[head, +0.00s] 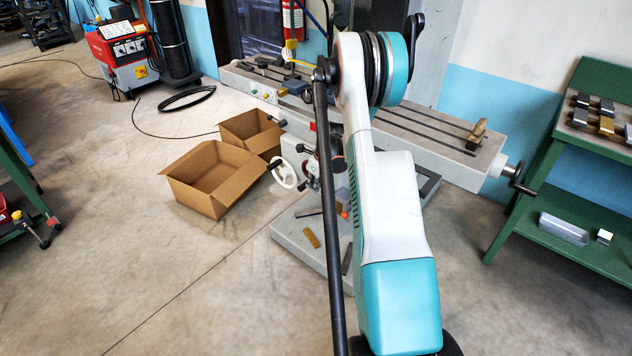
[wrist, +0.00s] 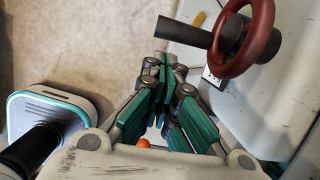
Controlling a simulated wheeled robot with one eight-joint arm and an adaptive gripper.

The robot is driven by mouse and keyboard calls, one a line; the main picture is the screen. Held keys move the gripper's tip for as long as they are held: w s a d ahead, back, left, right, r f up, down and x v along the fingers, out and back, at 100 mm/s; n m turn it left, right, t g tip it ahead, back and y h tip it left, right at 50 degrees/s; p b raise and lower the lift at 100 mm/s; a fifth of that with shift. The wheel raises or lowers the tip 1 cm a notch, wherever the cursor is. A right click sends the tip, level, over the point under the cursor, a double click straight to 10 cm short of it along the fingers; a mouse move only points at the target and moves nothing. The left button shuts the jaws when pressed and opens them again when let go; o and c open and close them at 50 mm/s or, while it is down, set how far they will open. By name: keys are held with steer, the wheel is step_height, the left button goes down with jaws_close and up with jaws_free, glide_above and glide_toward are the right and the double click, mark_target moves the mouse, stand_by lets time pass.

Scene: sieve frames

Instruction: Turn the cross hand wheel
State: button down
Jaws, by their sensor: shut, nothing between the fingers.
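A dark red hand wheel (wrist: 265,35) with a dark hub and a dark handle (wrist: 184,33) shows at the upper right of the wrist view. My gripper (wrist: 165,70) has its green-padded fingers shut with nothing between them. Its tips are apart from the wheel in the picture, left of it and below the handle. In the head view a white hand wheel (head: 284,184) shows on the front of the milling machine, left of my arm. I cannot tell which wheel is the cross hand wheel. My arm hides part of the machine and my gripper in the head view.
The machine's long table (head: 440,149) runs behind my arm, with a crank (head: 522,179) at its right end. Cardboard boxes (head: 197,195) stand on the floor left of the machine. A green bench (head: 560,230) stands at the right.

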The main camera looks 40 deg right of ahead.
steer(key=x, duration=0.3)
steer(key=shift+b, duration=0.4)
steer(key=shift+w+a+f+t, duration=0.1)
steer(key=shift+w+f+t, duration=0.35)
steer(key=shift+w+t, duration=0.2)
